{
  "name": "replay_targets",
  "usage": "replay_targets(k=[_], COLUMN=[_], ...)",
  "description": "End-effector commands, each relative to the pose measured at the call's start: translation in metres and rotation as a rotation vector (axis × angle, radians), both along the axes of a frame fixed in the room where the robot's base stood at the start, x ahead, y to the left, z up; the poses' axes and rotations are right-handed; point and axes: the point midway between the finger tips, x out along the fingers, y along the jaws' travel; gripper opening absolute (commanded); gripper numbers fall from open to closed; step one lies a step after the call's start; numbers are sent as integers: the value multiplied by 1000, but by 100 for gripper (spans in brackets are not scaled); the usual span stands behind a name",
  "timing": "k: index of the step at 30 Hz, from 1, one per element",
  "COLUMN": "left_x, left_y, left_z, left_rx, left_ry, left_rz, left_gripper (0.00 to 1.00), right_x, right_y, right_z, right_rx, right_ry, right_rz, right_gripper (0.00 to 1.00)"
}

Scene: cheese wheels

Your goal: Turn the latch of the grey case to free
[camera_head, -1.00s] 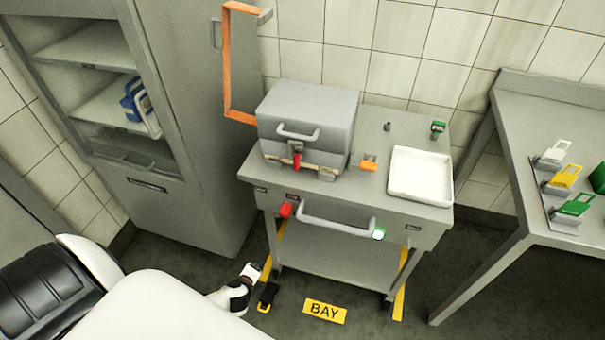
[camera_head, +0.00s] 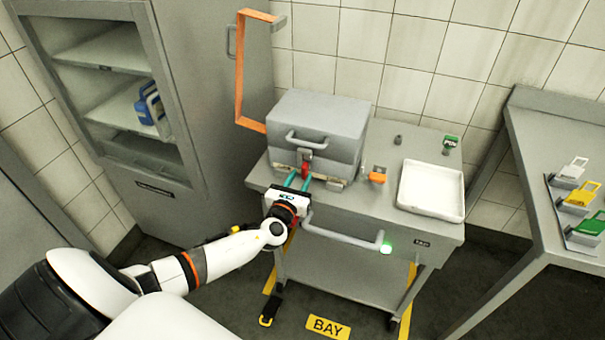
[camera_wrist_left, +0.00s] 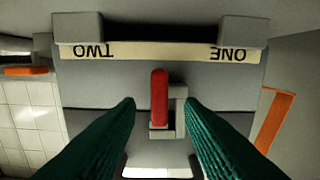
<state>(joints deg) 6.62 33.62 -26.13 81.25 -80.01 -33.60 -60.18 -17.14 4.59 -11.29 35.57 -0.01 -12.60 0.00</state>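The grey case (camera_head: 325,115) stands shut on the cart, with a handle on its front. Its red latch (camera_head: 306,168) is on the front below the handle. In the left wrist view the latch (camera_wrist_left: 159,97) is an upright red bar beside a small grey bracket, below a strip marked "TWO" and "ONE", which reads upside down. My left gripper (camera_head: 298,180) is in front of the case, just below the latch. Its green fingers are open, one on each side of the latch in the left wrist view (camera_wrist_left: 161,104), with gaps and no visible contact. My right gripper is out of view.
The cart (camera_head: 380,225) has a front push handle (camera_head: 345,238) under my left wrist. A white tray (camera_head: 432,190) and an orange part (camera_head: 377,177) sit right of the case. An orange frame (camera_head: 240,75) rises behind left. A cabinet (camera_head: 215,140) stands left, a side table (camera_head: 540,150) right.

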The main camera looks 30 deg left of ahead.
Motion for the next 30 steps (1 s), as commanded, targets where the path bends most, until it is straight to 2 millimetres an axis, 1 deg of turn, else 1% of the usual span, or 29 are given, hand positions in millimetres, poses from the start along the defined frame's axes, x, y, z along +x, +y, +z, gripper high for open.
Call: replay_targets(k=[1, 3, 6, 10, 16, 17, 21, 23, 30], left_x=[8, 15, 22, 25, 25, 25, 25, 25, 25], left_y=[1, 3, 5, 6, 6, 6, 6, 6, 6], left_z=[0, 0, 0, 0, -1, -1, -1, -1, -1], left_rx=[0, 0, 0, 0, 0, -1, -1, -1, -10], left_ry=[-1, -1, 0, 1, 1, 1, 1, 1, -1], left_rz=[0, 1, 0, 0, 0, 0, 0, 0, 0], left_gripper=[35, 35, 35, 35, 35, 31, 8, 0, 0], right_x=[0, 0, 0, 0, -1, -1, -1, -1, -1], right_y=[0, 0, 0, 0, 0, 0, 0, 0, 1], right_z=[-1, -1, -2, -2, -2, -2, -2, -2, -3], right_rx=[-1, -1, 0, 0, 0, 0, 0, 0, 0], right_ry=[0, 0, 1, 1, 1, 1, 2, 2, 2], right_rz=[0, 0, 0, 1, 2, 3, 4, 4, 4], right_gripper=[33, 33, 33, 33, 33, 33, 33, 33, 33])
